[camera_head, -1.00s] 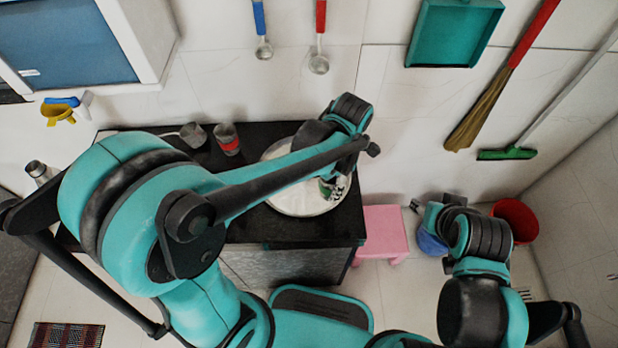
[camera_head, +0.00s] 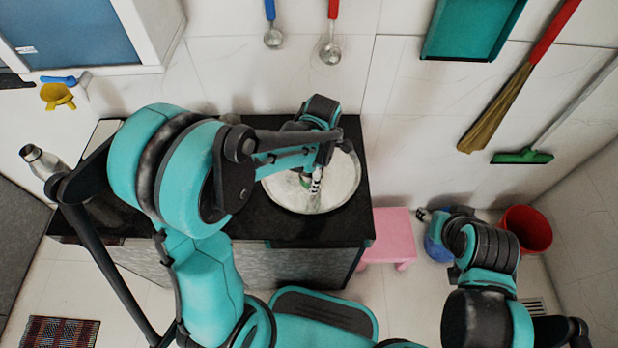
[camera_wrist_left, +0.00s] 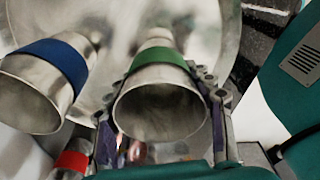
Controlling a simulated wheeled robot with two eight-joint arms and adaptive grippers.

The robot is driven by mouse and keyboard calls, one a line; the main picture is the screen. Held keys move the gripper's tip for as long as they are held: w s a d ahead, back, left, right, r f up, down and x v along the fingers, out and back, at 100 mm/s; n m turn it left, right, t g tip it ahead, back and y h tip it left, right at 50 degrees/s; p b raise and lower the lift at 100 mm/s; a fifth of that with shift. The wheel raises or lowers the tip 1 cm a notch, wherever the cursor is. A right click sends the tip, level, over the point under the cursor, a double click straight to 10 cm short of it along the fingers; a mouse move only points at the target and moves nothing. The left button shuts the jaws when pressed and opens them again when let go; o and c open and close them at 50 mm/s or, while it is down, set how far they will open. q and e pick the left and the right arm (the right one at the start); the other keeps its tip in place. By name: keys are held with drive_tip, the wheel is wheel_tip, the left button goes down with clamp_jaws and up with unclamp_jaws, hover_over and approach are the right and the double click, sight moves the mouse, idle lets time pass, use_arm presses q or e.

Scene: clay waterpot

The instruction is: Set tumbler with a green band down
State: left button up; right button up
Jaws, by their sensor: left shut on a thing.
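The metal tumbler with a green band (camera_wrist_left: 160,100) is between the fingers of my left gripper (camera_wrist_left: 165,115) in the left wrist view, its open mouth toward the camera. In the head view my left gripper (camera_head: 316,181) is over the round metal tray (camera_head: 346,182) on the black counter. The arm and gripper hide most of the tumbler there, so I cannot tell whether it touches the tray. A blue-banded tumbler (camera_wrist_left: 45,80) is close on the left in the wrist view, apart from the held one. My right gripper (camera_head: 428,214) is small and partly hidden at the right, away from the counter.
A red-banded tumbler (camera_wrist_left: 72,162) shows at the wrist view's lower left. The black counter (camera_head: 285,228) has bare room in front of the tray. A steel bottle (camera_head: 40,160) stands at the left. A pink stool (camera_head: 388,235) and a red bucket (camera_head: 526,230) are to the right.

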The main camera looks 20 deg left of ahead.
use_arm(q)
drive_tip(key=o, duration=1.2)
drive_tip(key=shift+f, duration=0.1)
wheel_tip(320, 180, up, 11)
drive_tip(key=d+p, duration=0.1)
drive_tip(key=p, duration=0.3)
drive_tip(key=s+a+r+m+t, duration=0.1)
drive_tip(key=s+r+m+t, duration=0.1)
drive_tip(key=m, duration=0.6)
drive_tip(key=s+a+r+m+t, duration=0.2)
drive_tip(key=s+m+t, duration=0.1)
drive_tip(key=m, duration=0.5)
drive_tip(key=s+a+r+m+t+h, duration=0.1)
drive_tip(key=s+a+r+m+t, duration=0.1)
drive_tip(key=m, duration=0.6)
drive_tip(key=shift+s+a+m+t+p, duration=0.15)
drive_tip(key=shift+s+m+t+p, duration=0.25)
drive_tip(key=shift+s, duration=0.85)
